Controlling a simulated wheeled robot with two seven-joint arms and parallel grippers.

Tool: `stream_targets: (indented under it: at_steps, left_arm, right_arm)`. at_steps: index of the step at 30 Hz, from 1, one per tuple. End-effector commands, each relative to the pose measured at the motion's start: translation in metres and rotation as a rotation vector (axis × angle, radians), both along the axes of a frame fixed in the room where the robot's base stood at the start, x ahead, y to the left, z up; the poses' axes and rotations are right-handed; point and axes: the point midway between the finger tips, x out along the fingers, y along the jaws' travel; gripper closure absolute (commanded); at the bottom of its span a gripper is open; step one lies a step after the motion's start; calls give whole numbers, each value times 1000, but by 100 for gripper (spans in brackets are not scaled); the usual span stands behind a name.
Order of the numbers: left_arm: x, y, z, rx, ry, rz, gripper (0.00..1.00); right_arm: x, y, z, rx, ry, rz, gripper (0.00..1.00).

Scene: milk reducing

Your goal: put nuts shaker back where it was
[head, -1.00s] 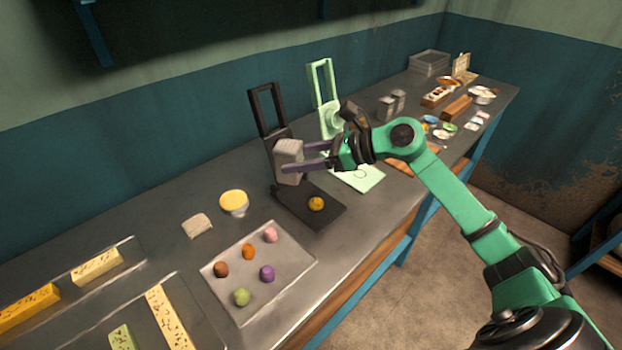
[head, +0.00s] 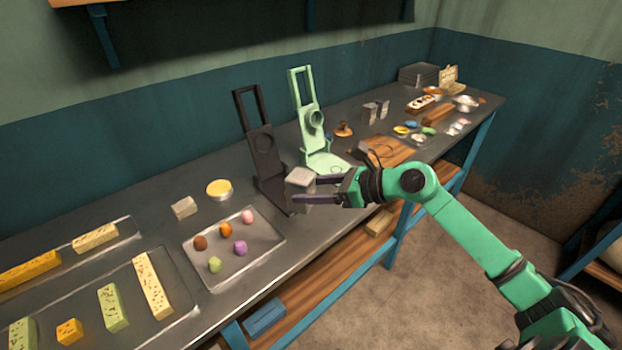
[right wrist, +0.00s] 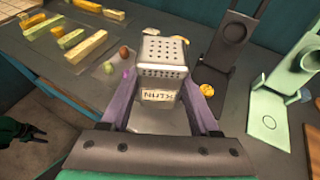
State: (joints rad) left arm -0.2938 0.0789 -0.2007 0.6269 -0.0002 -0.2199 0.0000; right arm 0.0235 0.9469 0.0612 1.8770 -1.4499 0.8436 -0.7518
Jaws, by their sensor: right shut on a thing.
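My right gripper (head: 318,190) is shut on the nuts shaker (head: 300,177), a grey metal box, held in front of the black stand (head: 264,150). In the right wrist view, the nuts shaker (right wrist: 162,60) sits between both fingers (right wrist: 160,105), with its perforated top and NUTS label showing. Two similar metal shakers (head: 376,112) stand farther back on the counter, right of the green stand (head: 309,115). A dark and green part at the right wrist view's lower left looks like my left gripper (right wrist: 30,131); its jaws are unclear.
A tray (head: 262,262) with several coloured balls lies left of the shaker. A yellow-topped bowl (head: 219,189) and a pale block (head: 184,208) stand behind it. A wooden board (head: 392,150) lies to the right.

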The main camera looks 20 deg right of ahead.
Motion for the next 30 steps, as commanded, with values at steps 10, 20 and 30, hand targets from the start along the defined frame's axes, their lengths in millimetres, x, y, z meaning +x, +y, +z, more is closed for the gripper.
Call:
stream_targets:
  at_steps: [10,20,30]
  left_arm:
    - [-7,3,-1,3,11,0,52]
    - [-8,3,-1,4,14,0,52]
    - [-8,2,-1,3,15,1,52]
  right_arm:
    - [-35,6,-54,2,9,-167,100]
    - [-86,12,-135,15,8,-456,100]
    - [-129,17,-206,3,6,-690,100]
